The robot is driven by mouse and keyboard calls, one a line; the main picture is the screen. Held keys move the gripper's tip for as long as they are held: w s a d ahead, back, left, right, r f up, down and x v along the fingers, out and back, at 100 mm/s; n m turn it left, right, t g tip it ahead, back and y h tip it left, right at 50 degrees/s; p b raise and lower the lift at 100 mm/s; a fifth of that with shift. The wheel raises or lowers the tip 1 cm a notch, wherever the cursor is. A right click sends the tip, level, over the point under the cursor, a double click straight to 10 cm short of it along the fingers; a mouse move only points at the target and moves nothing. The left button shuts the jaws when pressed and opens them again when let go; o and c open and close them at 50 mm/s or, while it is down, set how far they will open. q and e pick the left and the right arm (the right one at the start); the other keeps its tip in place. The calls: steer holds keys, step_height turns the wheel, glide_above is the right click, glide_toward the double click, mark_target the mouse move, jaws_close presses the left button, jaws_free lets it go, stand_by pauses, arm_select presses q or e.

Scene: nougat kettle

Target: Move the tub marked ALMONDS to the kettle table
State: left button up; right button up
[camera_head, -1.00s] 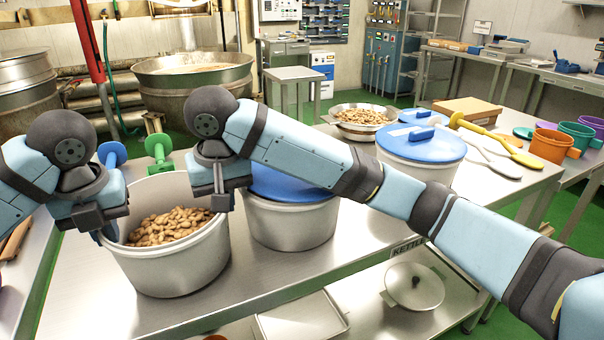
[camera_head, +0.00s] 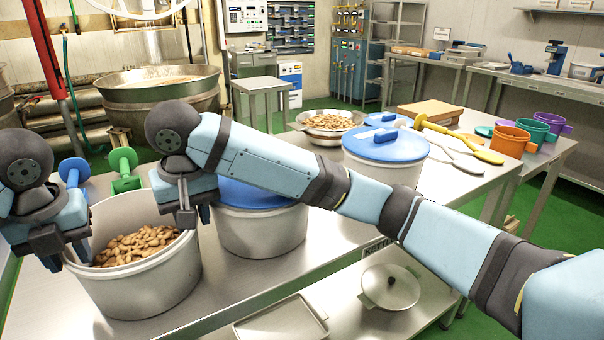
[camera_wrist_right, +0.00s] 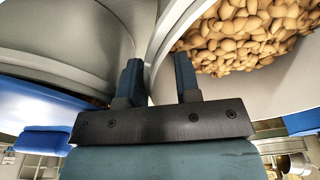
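An open pale grey tub (camera_head: 150,290) of tan nuts (camera_head: 135,247) stands on the metal table (camera_head: 290,280), whose front edge carries a partly covered label starting "KETT" (camera_head: 377,248). No ALMONDS mark shows on the tub. My left gripper (camera_head: 66,257) is at the tub's left rim with its fingers apart. My right gripper (camera_head: 197,214) is at the right rim. In the right wrist view, the right gripper's fingers (camera_wrist_right: 158,80) are apart, one on each side of the rim of the nut tub (camera_wrist_right: 185,90).
A blue-lidded tub (camera_head: 262,235) stands close on the right, partly behind my right arm. A large kettle (camera_head: 160,98) stands behind.

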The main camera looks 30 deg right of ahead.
arm_select(q)
steer(key=r, duration=0.2)
steer(key=s+r, duration=0.1)
steer(key=r, duration=0.4)
steer(key=shift+s+r, duration=0.3)
steer(key=shift+r, duration=0.1)
arm_select(e)
steer(key=shift+f, duration=0.4)
arm_select(q)
steer(key=shift+w, duration=0.2)
arm_select(e)
steer(key=shift+w+r, duration=0.1)
steer(key=shift+r, duration=0.5)
steer(key=r, duration=0.5)
steer(key=s+r, duration=0.1)
steer(key=r, duration=0.1)
steer(key=shift+s+r, duration=0.1)
steer(key=shift+r, duration=0.1)
